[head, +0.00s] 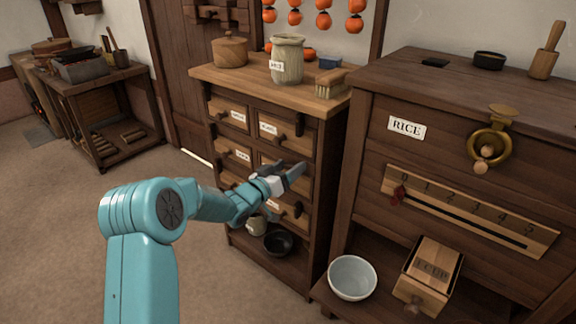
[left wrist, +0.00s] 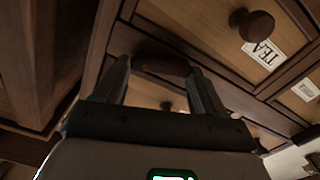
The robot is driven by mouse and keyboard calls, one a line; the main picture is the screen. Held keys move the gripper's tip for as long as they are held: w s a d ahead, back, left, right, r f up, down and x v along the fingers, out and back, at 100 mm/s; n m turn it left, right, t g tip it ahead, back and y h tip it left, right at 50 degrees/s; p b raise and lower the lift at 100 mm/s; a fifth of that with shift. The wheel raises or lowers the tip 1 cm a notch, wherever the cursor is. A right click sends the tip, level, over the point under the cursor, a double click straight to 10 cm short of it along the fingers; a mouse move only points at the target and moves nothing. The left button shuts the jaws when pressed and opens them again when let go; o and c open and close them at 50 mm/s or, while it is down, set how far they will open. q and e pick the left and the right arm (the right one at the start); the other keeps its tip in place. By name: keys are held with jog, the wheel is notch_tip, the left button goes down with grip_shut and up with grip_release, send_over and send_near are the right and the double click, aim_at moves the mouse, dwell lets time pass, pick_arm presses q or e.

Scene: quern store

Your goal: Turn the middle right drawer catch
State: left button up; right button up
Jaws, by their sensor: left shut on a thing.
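The middle right drawer (head: 268,157) is in the small drawer cabinet in the head view, with my left gripper (head: 294,172) in front of it. In the left wrist view, a dark wooden catch (left wrist: 162,66) lies between the two fingers of my left gripper (left wrist: 162,82), which is shut on it. The catch spans from one finger toward the other in that view. In the head view the gripper hides this catch, so its angle to the drawer cannot be told there. My right gripper is in neither view.
Other drawers with dark knobs surround it; one labelled TEA has a round knob (left wrist: 252,25). A stoneware jar (head: 287,60) and a lidded wooden pot (head: 230,51) stand on top. The rice chest (head: 362,150) stands close at right, with a white bowl (head: 352,278) below.

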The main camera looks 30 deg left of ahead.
pick_arm(q)
jog(key=shift+s+d+f+n+p, duration=0.25)
jog(key=shift+n+p, duration=0.4)
jog(key=shift+n, duration=1.7)
jog(key=shift+w+d+f+n+p, duration=0.15)
jog(key=shift+f+n+p, duration=0.4)
jog(key=shift+n, duration=1.75)
jog(key=shift+d+f+n+p, duration=0.15)
jog(key=shift+n+p, duration=0.6)
jog(key=shift+n, duration=1.9)
jog(key=o, duration=1)
jog(key=shift+o, duration=0.2)
jog(key=s+a+p, duration=0.1)
jog(key=s+p, duration=0.1)
jog(key=s, duration=1.4)
jog(key=shift+s+a, duration=0.15)
